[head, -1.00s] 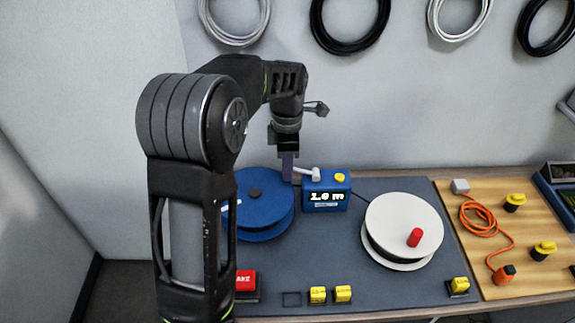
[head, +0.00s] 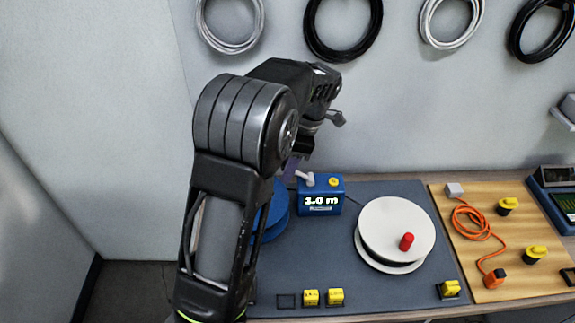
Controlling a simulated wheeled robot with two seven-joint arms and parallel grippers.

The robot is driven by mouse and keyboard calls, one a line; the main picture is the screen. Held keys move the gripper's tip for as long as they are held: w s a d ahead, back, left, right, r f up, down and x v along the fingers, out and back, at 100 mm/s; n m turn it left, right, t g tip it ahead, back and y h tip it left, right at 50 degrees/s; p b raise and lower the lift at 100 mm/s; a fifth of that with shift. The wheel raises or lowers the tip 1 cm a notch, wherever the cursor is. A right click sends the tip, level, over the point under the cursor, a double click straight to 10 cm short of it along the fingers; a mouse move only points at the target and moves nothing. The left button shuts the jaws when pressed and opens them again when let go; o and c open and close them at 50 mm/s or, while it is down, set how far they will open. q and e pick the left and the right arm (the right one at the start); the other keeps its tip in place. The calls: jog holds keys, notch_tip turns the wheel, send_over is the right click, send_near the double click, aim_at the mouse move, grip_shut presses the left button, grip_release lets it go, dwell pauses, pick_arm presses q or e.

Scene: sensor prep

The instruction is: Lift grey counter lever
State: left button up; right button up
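The blue counter box (head: 321,198) stands on the dark mat, its display reading about 1.0 m. Its grey lever (head: 305,177) sticks out at the upper left of the box and is tilted up to the left. My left gripper (head: 292,168) is at the lever's outer end, pointing down; its fingers are mostly hidden behind my arm, so I cannot tell whether they are open or touch the lever. My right gripper is not in view.
A blue spool (head: 277,214) is partly hidden behind my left arm. A white spool with a red knob (head: 394,222) stands right of the counter. Yellow blocks (head: 335,296) lie along the front of the mat. An orange cable (head: 476,222) lies on the wooden board.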

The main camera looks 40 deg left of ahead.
pick_arm(q)
jog(key=shift+o, duration=0.7)
jog(key=shift+v, duration=3.95)
jog(key=shift+a, duration=0.1)
jog(key=shift+s+f, duration=0.1)
jog(key=shift+f, duration=0.05)
